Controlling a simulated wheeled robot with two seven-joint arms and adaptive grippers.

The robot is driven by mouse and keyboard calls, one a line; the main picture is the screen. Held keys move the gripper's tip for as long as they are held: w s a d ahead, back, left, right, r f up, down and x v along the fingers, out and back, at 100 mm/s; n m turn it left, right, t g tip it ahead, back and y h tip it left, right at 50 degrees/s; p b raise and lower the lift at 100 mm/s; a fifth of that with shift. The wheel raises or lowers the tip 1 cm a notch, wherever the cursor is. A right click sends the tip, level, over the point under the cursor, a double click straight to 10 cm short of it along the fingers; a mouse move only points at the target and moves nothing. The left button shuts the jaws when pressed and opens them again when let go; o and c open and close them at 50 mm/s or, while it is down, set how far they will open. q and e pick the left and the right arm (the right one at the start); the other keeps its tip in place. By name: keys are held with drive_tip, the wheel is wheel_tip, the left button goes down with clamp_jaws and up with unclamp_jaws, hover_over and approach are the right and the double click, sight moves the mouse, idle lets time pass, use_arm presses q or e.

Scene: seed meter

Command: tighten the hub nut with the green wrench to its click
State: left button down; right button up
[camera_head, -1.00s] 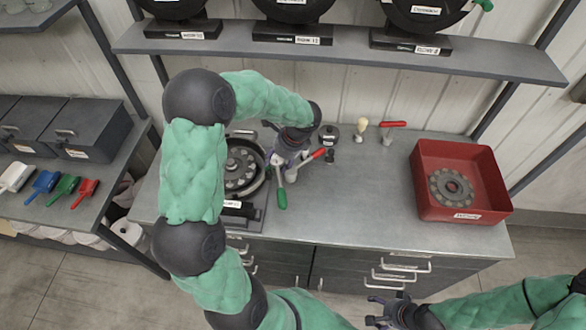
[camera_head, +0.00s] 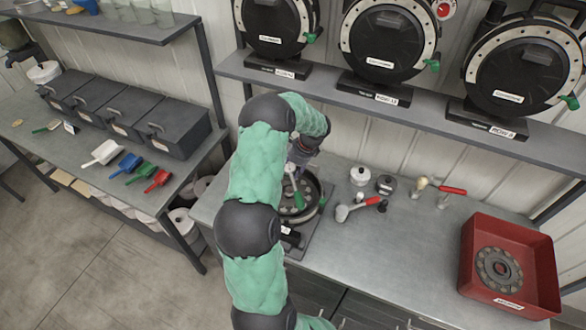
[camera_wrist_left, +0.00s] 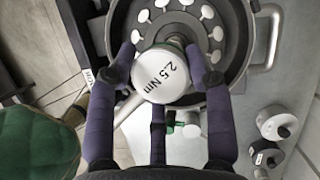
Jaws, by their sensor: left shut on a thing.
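The green wrench (camera_head: 297,197) stands over the round black seed meter (camera_head: 319,188) on the bench. In the left wrist view its round white end (camera_wrist_left: 165,78) reads "2.5 Nm". My left gripper (camera_head: 294,163) is shut on the wrench, its fingers on either side of that end. The wrist view also shows the meter's dark rim (camera_wrist_left: 238,45) and disc with several pale round pieces. The wrench hides the hub nut, so I cannot tell whether the wrench sits on it. My right gripper is out of view.
A red-handled tool (camera_head: 372,201) lies right of the meter. A white canister (camera_head: 359,176) and a dark one (camera_head: 386,184) stand behind it. A red bin (camera_head: 480,293) holding a disc stands at the right. The shelf (camera_head: 420,112) carries more meters. The front bench is clear.

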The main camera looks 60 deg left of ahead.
use_arm(q)
drive_tip(key=shift+f+b, duration=1.95)
drive_tip(key=shift+f, duration=1.1)
drive_tip(key=shift+f+b, duration=1.1)
drive_tip(key=shift+f, duration=0.35)
idle(0.8)
drive_tip(key=shift+c, duration=2.1)
unclamp_jaws()
drive_tip(key=shift+o, duration=0.3)
drive_tip(key=shift+d, duration=0.1)
drive_tip(key=o, duration=0.4)
drive_tip(key=shift+c, duration=0.2)
